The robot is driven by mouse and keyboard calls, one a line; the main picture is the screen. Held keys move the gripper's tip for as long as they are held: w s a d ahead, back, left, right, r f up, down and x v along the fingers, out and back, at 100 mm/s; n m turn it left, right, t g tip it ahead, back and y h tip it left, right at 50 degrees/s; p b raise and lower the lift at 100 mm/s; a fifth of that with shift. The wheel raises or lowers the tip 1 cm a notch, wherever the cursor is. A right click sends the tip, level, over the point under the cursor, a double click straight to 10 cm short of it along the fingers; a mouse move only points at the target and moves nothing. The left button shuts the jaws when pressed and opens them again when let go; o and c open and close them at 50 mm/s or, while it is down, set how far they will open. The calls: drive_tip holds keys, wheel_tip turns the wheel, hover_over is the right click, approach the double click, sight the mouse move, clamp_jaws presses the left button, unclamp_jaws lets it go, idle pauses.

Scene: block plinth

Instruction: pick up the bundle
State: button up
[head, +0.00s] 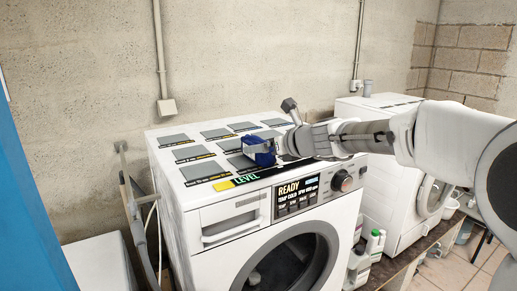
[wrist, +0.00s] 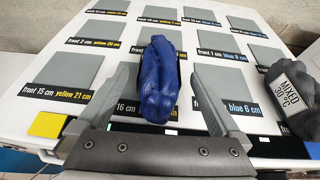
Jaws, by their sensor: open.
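A blue wrapped bundle (wrist: 160,82) lies on the top of the white washing machine in the wrist view, among grey square pads. In the head view the blue bundle (head: 262,157) shows at the end of my gripper (head: 278,146), partly covered by it. In the wrist view my gripper (wrist: 162,92) is open, with one finger on each side of the bundle and visible gaps between. I cannot tell how high the fingers are above the top. A dark grey bundle (wrist: 285,112) with a "MIXED 30°C" tag sits to the right in the wrist view.
Grey pads (head: 173,140) with distance labels cover the machine top. The front panel shows a READY display (head: 297,190) and a dial (head: 341,181). A second white machine (head: 395,190) stands to the right, bottles (head: 374,243) between. A wall is close behind.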

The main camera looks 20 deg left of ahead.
drive_tip(key=x, duration=0.4)
drive_tip(key=shift+a+p, duration=0.2)
drive_tip(key=shift+p, duration=0.15)
clamp_jaws()
